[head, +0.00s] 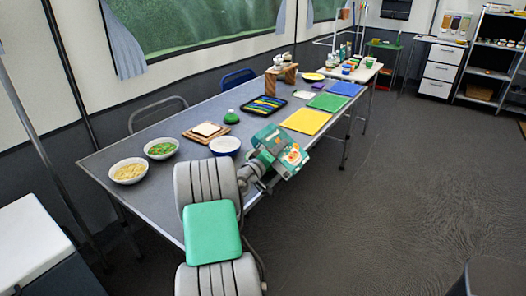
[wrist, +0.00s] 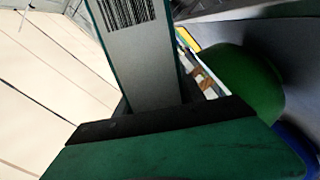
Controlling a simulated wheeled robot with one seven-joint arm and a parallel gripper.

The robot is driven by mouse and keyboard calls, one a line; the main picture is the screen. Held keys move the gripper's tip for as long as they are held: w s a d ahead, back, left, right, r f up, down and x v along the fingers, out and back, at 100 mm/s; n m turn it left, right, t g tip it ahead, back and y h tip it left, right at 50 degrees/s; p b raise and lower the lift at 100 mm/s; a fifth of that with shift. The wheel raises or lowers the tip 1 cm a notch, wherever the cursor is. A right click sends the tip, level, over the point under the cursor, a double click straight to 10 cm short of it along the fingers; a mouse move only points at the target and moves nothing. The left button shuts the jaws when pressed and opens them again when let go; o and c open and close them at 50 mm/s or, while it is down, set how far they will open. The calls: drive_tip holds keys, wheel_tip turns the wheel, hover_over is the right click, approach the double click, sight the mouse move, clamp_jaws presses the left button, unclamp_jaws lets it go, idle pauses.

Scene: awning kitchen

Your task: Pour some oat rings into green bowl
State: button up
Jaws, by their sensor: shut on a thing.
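My gripper (head: 266,158) is shut on a teal box (head: 281,150) with a picture of food on its face, likely the oat rings. The box is tilted and held above the table's near edge. In the wrist view the box's grey side with a barcode (wrist: 128,50) rises from between the dark finger pads (wrist: 160,125). A large green rounded shape (wrist: 245,90) lies to the right there; I cannot tell whether it is the green bowl. In the head view a small green round thing (head: 231,118) stands beyond the gripper. No plainly green bowl shows there.
White bowls of yellow food (head: 129,180) and green food (head: 161,155) stand at the table's left. A blue-and-white bowl (head: 225,152) is just left of the box. A wooden board (head: 191,136), dark tray (head: 262,112) and yellow mat (head: 306,121) lie farther back.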

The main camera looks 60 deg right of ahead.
sight(272, 139)
drive_tip(key=shift+r+n+p, duration=0.4)
drive_tip(key=shift+n+p, duration=0.1)
drive_tip(key=shift+p, duration=0.25)
drive_tip(key=shift+f+n+p, duration=0.3)
drive_tip(key=shift+n+p, duration=0.5)
drive_tip(key=shift+w+r+n+p, duration=0.1)
drive_tip(key=shift+r+n+p, duration=0.35)
drive_tip(key=shift+n+p, duration=0.45)
drive_tip(key=shift+w+d+f+n+p, duration=0.1)
drive_tip(key=shift+w+f+n+p, duration=0.2)
drive_tip(key=shift+n, duration=0.55)
drive_tip(key=shift+w+f+n+p, duration=0.1)
drive_tip(key=shift+f+n, duration=0.25)
drive_tip(key=shift+n, duration=0.5)
drive_tip(key=shift+r+n, duration=0.1)
drive_tip(key=shift+n, duration=0.2)
drive_tip(key=shift+w+d+r+n+p, duration=0.1)
drive_tip(key=shift+w+r+n+p, duration=0.25)
drive_tip(key=shift+n+p, duration=0.35)
drive_tip(key=shift+w+r+n+p, duration=0.25)
drive_tip(key=shift+r+n+p, duration=0.1)
drive_tip(key=shift+n+p, duration=0.35)
drive_tip(key=shift+w+r+n+p, duration=0.3)
drive_tip(key=shift+r+n+p, duration=0.45)
drive_tip(key=shift+r, duration=0.1)
idle(1.3)
